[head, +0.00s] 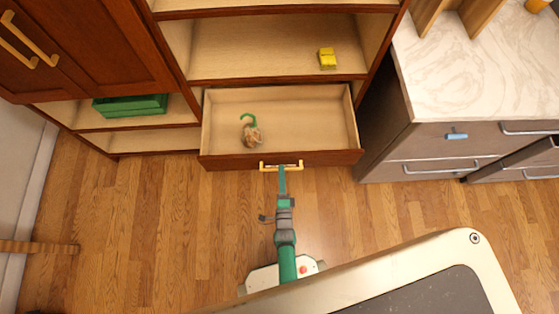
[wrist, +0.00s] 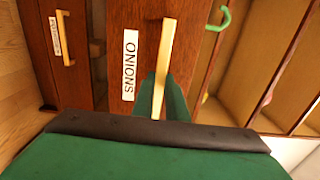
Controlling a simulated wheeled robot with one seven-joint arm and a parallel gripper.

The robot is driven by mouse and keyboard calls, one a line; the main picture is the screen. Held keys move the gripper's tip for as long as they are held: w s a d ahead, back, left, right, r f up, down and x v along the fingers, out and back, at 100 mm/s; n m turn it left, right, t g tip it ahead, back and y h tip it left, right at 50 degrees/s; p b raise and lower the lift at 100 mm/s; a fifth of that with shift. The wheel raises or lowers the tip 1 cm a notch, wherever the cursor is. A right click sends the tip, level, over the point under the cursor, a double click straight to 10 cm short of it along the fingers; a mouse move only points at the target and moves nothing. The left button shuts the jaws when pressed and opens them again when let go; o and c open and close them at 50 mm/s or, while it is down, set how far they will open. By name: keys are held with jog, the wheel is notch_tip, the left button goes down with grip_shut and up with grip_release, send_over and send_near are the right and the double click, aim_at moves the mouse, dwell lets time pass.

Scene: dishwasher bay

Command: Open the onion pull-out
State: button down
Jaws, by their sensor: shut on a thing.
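The onion pull-out (head: 225,163) is a wooden drawer at the bottom of the shelf unit. It stands out from the unit, with its inside in view. A brown onion-like item with a green stem (head: 251,133) lies inside it. In the wrist view its dark red-brown front (wrist: 128,18) bears a white "ONIONS" label (wrist: 129,65). My gripper (head: 283,168) is at the middle of the drawer front. Its green fingers (wrist: 162,95) are shut on the pale yellow bar handle (wrist: 164,55), which also shows in the head view (head: 268,165).
A second labelled front with a yellow handle (wrist: 63,38) is in the wrist view. A green crate (head: 130,105) sits on the lower left shelf, and a yellow item (head: 327,58) on the shelf above. A marble-topped counter (head: 470,75) stands right.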

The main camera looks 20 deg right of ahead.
jog(key=c, duration=1.8)
grip_release()
jog(key=shift+o, duration=0.2)
jog(key=v, duration=1.1)
jog(key=s+a+r+n+y, duration=0.1)
jog(key=s+a+r+n, duration=0.1)
jog(key=r+n, duration=0.5)
jog(key=s+a+r+n+g+y, duration=0.1)
jog(key=s+r+n, duration=0.4)
jog(key=r, duration=0.9)
jog(key=s+a+r+n+g+y, duration=0.1)
jog(key=s+a+r+n, duration=0.3)
jog(key=r+n, duration=0.4)
notch_tip(320, 180, up, 3)
jog(key=shift+s+a+r+n+y, duration=0.15)
jog(key=shift+s+a+n+y, duration=0.2)
jog(key=shift+a+y, duration=0.4)
